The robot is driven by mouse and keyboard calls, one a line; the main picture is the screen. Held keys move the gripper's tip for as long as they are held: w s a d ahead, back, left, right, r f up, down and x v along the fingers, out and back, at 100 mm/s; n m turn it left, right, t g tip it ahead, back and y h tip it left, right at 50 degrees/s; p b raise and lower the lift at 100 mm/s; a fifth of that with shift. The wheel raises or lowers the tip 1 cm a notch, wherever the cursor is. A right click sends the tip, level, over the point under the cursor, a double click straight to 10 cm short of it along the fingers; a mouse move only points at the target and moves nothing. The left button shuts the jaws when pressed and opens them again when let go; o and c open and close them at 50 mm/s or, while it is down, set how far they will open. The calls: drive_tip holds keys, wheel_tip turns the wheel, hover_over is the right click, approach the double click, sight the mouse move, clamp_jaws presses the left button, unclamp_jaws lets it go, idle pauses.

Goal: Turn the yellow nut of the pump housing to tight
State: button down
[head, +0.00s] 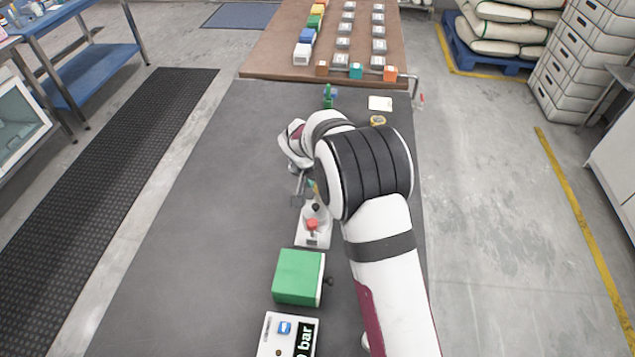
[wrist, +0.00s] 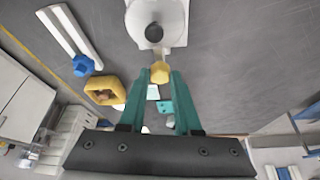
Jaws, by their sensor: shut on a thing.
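The yellow nut (wrist: 160,73) is in the wrist view, between the tips of my gripper's teal fingers (wrist: 160,80). My gripper is shut on it. Just beyond the nut is the pale pump housing (wrist: 172,28) with a round dark grey part on it. In the head view my gripper (head: 311,184) is low over the bench, at the far end of a white unit (head: 315,239) with a red part and a black knob. The nut itself is hidden or too small to make out there. How tight the nut is cannot be told.
A green box (head: 298,277) and a white box with a blue button (head: 268,337) stand nearer on the dark bench (head: 200,235). A yellow ring (head: 378,120) and a pale card (head: 380,103) lie beyond my arm. The bench's left side is clear.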

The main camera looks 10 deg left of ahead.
drive_tip(key=shift+f, duration=0.1)
drive_tip(key=c, duration=0.6)
unclamp_jaws()
drive_tip(key=v, duration=1.6)
